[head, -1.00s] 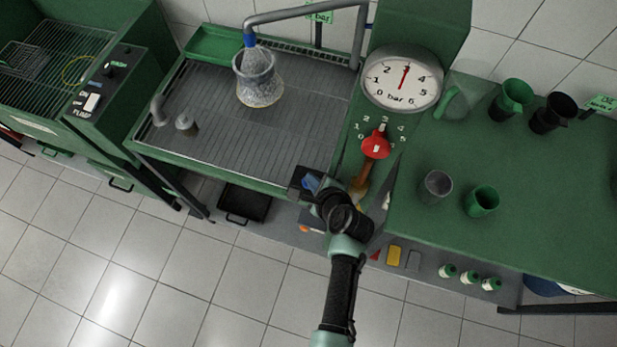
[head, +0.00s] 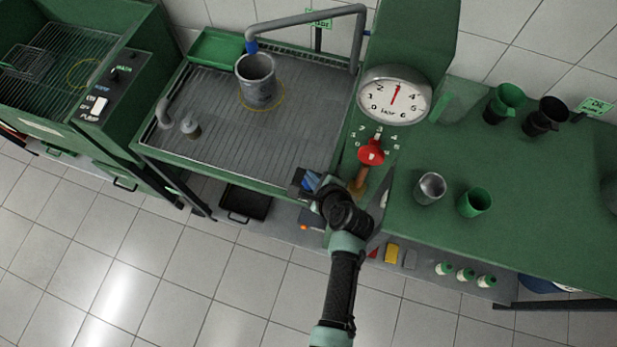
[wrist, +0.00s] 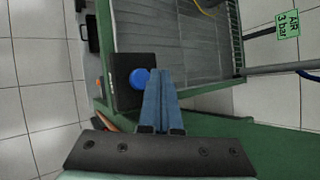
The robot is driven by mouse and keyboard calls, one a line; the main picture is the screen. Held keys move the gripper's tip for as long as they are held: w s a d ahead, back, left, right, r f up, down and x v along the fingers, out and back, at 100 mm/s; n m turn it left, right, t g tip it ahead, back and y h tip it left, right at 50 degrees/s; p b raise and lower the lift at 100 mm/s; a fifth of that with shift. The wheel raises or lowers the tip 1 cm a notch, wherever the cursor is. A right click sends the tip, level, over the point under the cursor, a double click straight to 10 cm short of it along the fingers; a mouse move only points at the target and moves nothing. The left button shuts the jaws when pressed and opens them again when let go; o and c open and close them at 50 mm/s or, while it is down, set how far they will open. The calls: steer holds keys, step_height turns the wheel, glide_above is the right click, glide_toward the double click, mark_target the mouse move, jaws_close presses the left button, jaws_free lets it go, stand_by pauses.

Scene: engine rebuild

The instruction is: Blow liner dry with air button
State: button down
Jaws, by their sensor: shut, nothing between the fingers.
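The grey cylindrical liner (head: 257,80) stands upright on the ribbed drain table, inside a thin yellow ring. The blue tip of the air nozzle (head: 251,46) hangs just above its rim. The air button (wrist: 140,78) is a round blue cap on a black box, seen in the wrist view. My gripper (wrist: 165,72) is shut and empty, its blue fingers just right of the button in that view; I cannot tell whether they touch it. In the head view my gripper (head: 309,183) is at the table's front right corner, and the button is hard to make out there.
The green bench at right holds a grey cup (head: 430,187), a green cup (head: 474,202) and two funnels. A small grey fitting (head: 190,126) sits on the drain table's left.

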steer(key=shift+r+p, duration=1.5)
steer(key=shift+r, duration=0.3)
stand_by(2.9)
step_height(320, 180, up, 4)
steer(key=shift+f+p, duration=0.1)
steer(key=shift+p, duration=0.55)
steer(key=shift+f, duration=0.15)
step_height(320, 180, down, 9)
steer(key=b, duration=0.8)
steer(key=shift+r+b, duration=0.2)
steer(key=shift+b, duration=0.15)
stand_by(0.7)
